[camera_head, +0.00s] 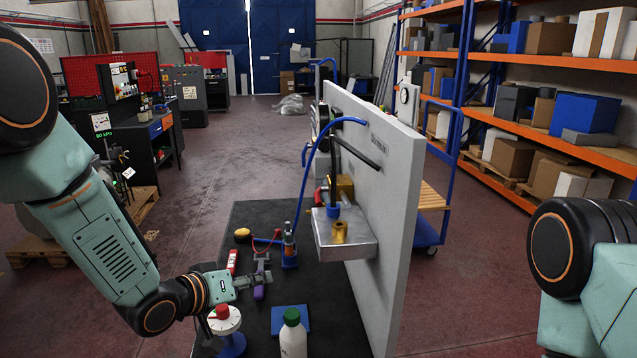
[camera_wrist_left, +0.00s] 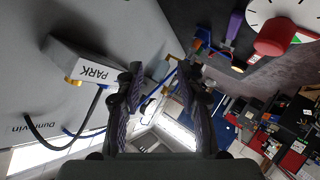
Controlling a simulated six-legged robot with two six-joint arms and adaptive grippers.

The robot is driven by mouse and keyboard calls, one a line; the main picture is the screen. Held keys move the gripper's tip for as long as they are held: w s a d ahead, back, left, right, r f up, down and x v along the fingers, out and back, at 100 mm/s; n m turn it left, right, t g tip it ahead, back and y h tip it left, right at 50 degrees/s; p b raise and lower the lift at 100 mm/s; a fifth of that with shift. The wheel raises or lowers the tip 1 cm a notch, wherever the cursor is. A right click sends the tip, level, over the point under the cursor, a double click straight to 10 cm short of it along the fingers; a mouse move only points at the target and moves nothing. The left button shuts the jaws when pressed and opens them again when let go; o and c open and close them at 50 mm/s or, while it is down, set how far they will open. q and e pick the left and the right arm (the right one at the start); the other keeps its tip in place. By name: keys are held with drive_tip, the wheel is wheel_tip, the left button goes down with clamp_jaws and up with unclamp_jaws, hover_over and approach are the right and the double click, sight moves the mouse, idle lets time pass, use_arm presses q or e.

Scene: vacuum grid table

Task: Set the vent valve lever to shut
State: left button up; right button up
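A brass valve body (camera_head: 345,188) with a small red part (camera_head: 319,197) sits above the metal block (camera_head: 346,247) on the grey panel (camera_head: 385,190). I cannot tell for sure which part is the vent valve lever, nor its setting. My left gripper (camera_head: 266,279) is low over the black mat, left of the block and apart from it. In the left wrist view its two fingers (camera_wrist_left: 160,72) stand apart with nothing held between them. A box labelled PARK (camera_wrist_left: 92,72) shows beyond the left finger. My right arm shows at the right edge, but its gripper is out of view.
A white dial with a red knob (camera_head: 222,312) stands just below my left gripper. A blue fixture (camera_head: 289,251), a purple object (camera_head: 258,293) and a white bottle (camera_head: 293,335) are on the mat (camera_head: 250,212). A blue hose (camera_head: 306,165) loops beside the panel.

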use_arm(q)
drive_tip(key=w+d+r+n+h, duration=0.1)
drive_tip(key=r+h, duration=0.1)
drive_tip(key=r, duration=0.4)
drive_tip(key=w+d+r+n+g+h+p, duration=0.1)
drive_tip(key=d+r+n+h, duration=0.1)
drive_tip(key=r, duration=0.4)
drive_tip(key=w+d+r+n+g+h, duration=0.1)
drive_tip(key=d+r+h, duration=0.1)
drive_tip(key=r, duration=0.4)
drive_tip(key=shift+w+r+h+p, duration=0.25)
drive_tip(key=shift+w+h+p, duration=0.15)
drive_tip(key=shift+h, duration=0.2)
use_arm(e)
wheel_tip(320, 180, up, 3)
